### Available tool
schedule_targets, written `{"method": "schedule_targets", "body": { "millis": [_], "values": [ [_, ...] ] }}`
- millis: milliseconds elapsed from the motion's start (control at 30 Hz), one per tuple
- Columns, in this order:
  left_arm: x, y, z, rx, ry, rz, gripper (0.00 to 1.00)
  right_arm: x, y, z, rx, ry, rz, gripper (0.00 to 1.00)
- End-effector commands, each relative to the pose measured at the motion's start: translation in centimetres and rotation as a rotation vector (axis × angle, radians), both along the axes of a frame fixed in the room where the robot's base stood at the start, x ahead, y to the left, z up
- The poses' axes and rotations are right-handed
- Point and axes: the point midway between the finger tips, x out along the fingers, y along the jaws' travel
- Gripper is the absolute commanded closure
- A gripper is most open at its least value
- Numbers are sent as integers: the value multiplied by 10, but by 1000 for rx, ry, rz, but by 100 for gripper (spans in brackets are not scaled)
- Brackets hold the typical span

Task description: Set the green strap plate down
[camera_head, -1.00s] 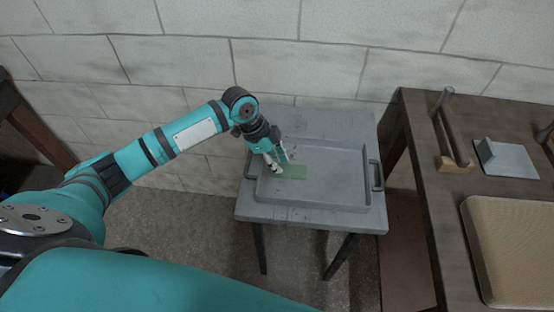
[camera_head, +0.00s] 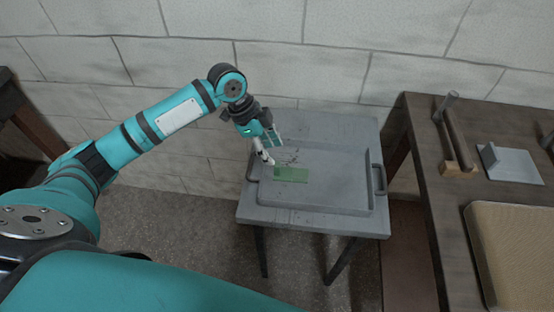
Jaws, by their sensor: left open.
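The green strap plate (camera_head: 291,175) lies flat in the grey tray (camera_head: 345,208), toward the tray's left side. The tray has a handle at each side and rests on a small grey table (camera_head: 262,212). My left gripper (camera_head: 271,152) is open and empty, just above and behind the plate's left end, apart from it. My right gripper is not in view.
A dark wooden bench (camera_head: 440,200) stands to the right, with a hammer-like wooden tool (camera_head: 452,135), a grey metal bracket (camera_head: 512,164) and a tan pad (camera_head: 515,245) on it. A block wall closes off the back. The tray's right part is empty.

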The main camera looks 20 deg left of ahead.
Motion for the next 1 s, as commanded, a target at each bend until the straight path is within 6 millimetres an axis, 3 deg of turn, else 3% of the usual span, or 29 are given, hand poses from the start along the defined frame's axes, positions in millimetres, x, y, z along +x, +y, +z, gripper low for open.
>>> {"method": "schedule_targets", "body": {
  "millis": [100, 300, 1000],
  "values": [
    [-2, 9, 22, 0, -3, 0, 55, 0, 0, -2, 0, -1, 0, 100],
    [-5, 17, 44, 0, 0, 0, 55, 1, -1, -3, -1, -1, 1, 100],
    [-6, 19, 48, -1, 1, 0, 55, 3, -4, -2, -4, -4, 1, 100]
  ]
}}
